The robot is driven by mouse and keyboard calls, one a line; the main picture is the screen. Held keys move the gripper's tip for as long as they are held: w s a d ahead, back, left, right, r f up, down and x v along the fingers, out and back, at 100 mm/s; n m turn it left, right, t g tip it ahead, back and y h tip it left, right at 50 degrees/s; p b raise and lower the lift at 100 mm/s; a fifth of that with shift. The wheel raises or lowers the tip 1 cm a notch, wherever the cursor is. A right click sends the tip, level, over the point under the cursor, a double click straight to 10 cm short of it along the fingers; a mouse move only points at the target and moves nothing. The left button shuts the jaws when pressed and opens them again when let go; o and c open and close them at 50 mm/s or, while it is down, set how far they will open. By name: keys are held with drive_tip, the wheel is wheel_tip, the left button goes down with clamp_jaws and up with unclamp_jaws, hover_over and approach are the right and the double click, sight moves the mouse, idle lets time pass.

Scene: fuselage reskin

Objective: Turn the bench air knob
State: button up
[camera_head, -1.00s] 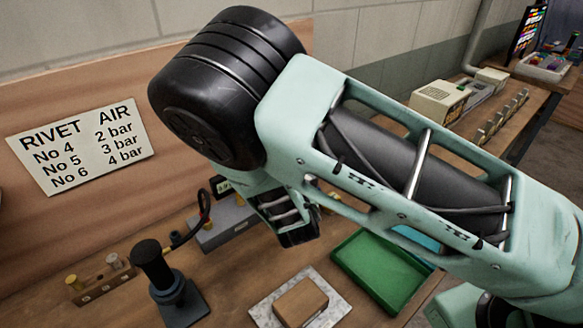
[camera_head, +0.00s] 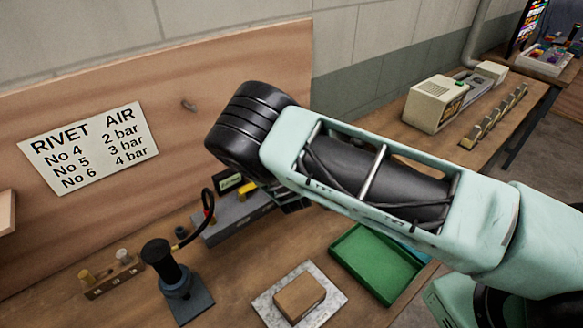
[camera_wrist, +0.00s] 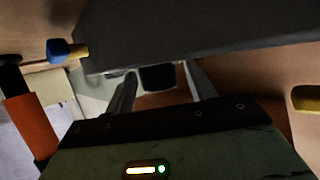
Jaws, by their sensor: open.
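The grey air unit (camera_head: 228,222) with a small display (camera_head: 229,183) stands on the bench against the wooden backboard, partly hidden by my arm. My gripper (camera_wrist: 158,88) is open, with its two fingers apart in the wrist view. A dark, round, knob-like part (camera_wrist: 157,77) shows between and just beyond the fingers, under a large dark grey body (camera_wrist: 190,35). I cannot tell whether the fingers touch it. In the head view the gripper is mostly hidden behind my wrist, near the right part of the unit.
A sign (camera_head: 90,147) lists rivet numbers and bar values. A black-handled tool on a stand (camera_head: 188,305), a block with pegs (camera_head: 112,280), a brown block (camera_head: 299,297) on a pale plate and a green tray (camera_head: 376,262) occupy the bench. A beige machine (camera_head: 435,103) stands behind right.

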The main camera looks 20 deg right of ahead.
drive_tip(key=c, duration=1)
drive_tip(key=shift+o, duration=0.2)
drive_tip(key=shift+n+y, duration=0.3)
drive_tip(key=n+y+b, duration=0.1)
drive_tip(key=n+y, duration=0.1)
drive_tip(key=shift+d+y, duration=0.1)
drive_tip(key=shift+y, duration=0.2)
drive_tip(key=shift+n+y+b, duration=0.6)
drive_tip(key=shift+n+y, duration=1)
drive_tip(key=shift+y, duration=0.1)
drive_tip(key=o, duration=1)
drive_tip(key=shift+c, duration=0.2)
